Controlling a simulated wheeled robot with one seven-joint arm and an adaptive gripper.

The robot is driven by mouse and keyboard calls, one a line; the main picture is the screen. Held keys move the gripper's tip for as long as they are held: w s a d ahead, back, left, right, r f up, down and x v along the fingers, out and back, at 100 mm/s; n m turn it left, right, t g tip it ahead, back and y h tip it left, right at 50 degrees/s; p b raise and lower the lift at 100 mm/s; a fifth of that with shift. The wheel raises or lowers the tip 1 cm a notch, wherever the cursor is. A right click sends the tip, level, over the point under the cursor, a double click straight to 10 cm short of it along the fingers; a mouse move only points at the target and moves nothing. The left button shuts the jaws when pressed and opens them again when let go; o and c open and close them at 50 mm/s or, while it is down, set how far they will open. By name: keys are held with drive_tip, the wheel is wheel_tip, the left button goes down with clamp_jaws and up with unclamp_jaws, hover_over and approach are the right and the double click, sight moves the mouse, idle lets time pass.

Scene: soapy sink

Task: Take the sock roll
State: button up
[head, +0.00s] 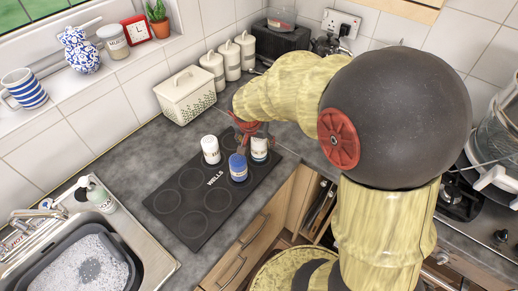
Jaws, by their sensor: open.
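I cannot make out a sock roll in the head view. My gripper (250,135) is open, pointing down at the back right of a black mat (178,222) marked with circles. Its fingers are partly hidden by my arm. A white jar with a dark label (259,150) stands just below the gripper; I cannot tell whether they touch. A blue-topped jar (238,168) stands in front of it, and another white jar (210,150) stands to the left. All of them are upright on the mat.
A sink with a soapy grey basin (125,244) and a soap bottle (100,197) is at the lower left. A cream bread bin (185,97), several white canisters (212,70) and a black box (281,42) line the wall. The mat's left part is clear.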

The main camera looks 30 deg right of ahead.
drive_tip(key=x, duration=0.2)
drive_tip(key=b+x, duration=0.1)
drive_tip(key=x, duration=0.2)
drive_tip(key=shift+s+d+f, duration=0.1)
drive_tip(key=shift+s+d, duration=0.05)
drive_tip(key=shift+d, duration=0.1)
drive_tip(key=c, duration=1.4)
wheel_tip(320, 180, up, 10)
drive_tip(key=shift+r+p, duration=0.1)
drive_tip(key=shift+p, duration=1.15)
drive_tip(key=shift+r+p, duration=0.8)
drive_tip(key=shift+r, duration=0.55)
